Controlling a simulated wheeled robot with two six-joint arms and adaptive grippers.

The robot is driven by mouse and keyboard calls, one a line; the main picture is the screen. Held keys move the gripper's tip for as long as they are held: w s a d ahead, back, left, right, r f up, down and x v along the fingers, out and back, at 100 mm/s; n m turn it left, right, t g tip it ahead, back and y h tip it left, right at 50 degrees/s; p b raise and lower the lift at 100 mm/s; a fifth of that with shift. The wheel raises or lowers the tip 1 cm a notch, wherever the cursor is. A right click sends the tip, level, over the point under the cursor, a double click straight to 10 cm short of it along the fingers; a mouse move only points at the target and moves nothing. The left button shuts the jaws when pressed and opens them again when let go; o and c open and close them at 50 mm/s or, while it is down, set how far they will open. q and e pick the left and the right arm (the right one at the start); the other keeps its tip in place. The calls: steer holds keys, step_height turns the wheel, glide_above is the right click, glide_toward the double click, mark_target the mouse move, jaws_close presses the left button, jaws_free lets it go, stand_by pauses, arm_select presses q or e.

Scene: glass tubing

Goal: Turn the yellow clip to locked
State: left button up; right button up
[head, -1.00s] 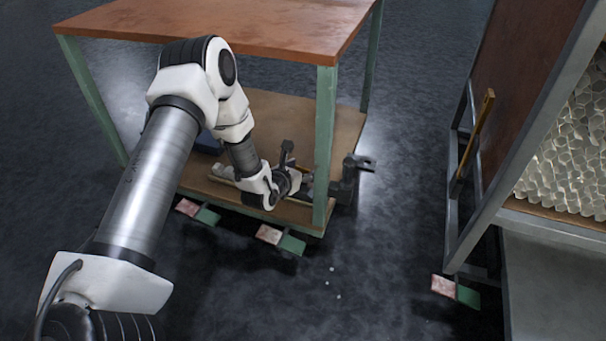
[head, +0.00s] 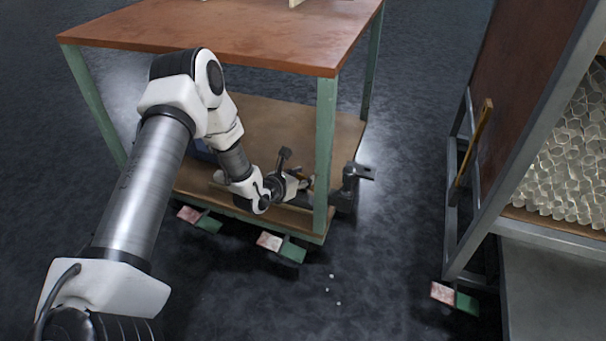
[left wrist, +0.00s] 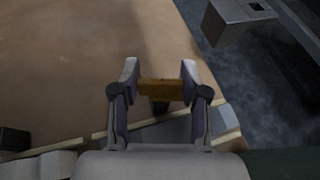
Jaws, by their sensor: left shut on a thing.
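The yellow clip (left wrist: 160,90) shows in the left wrist view as a short orange-yellow bar between both fingertips. My left gripper (left wrist: 160,82) is shut on it, one finger at each end. In the head view my left gripper (head: 298,185) is low over the cart's lower shelf, just left of the near right green leg. The clip is mostly hidden there by the gripper and is too small to read. A dark part shows under the clip in the left wrist view, but the clip's lock position cannot be told. My right gripper is not in view.
The cart's brown lower shelf (head: 260,120) lies under a brown top (head: 230,35). A green leg (head: 325,155) stands close by my gripper. A dark fixture (head: 350,186) juts past the shelf's right end. A rack of glass tubing (head: 565,160) stands right, with open floor between.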

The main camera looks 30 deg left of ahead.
arm_select(q)
steer(key=shift+a+m+h+p, duration=0.15)
steer(key=shift+m+h+p, duration=0.15)
steer(key=shift+m+h, duration=0.45)
steer(key=shift+m+g+h, duration=0.4)
steer(key=shift+m+h, duration=0.45)
steer(key=shift+h, duration=0.2)
steer(key=m+g+h+b, duration=0.2)
steer(key=m+g+h, duration=0.1)
steer(key=m+h, duration=0.2)
steer(key=shift+w+f+m, duration=0.1)
steer(key=shift+m, duration=0.2)
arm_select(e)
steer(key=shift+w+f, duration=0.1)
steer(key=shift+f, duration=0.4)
arm_select(q)
steer(key=m+g+h, duration=0.2)
steer(key=g, duration=0.1)
steer(key=shift+m, duration=0.3)
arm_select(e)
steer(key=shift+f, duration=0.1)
arm_select(q)
steer(key=shift+m+g+h, duration=0.7)
steer(key=shift+m+g, duration=0.8)
steer(key=shift+g, duration=0.2)
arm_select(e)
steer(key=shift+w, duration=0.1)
arm_select(q)
steer(key=o, duration=1.2)
steer(key=shift+c, duration=0.2)
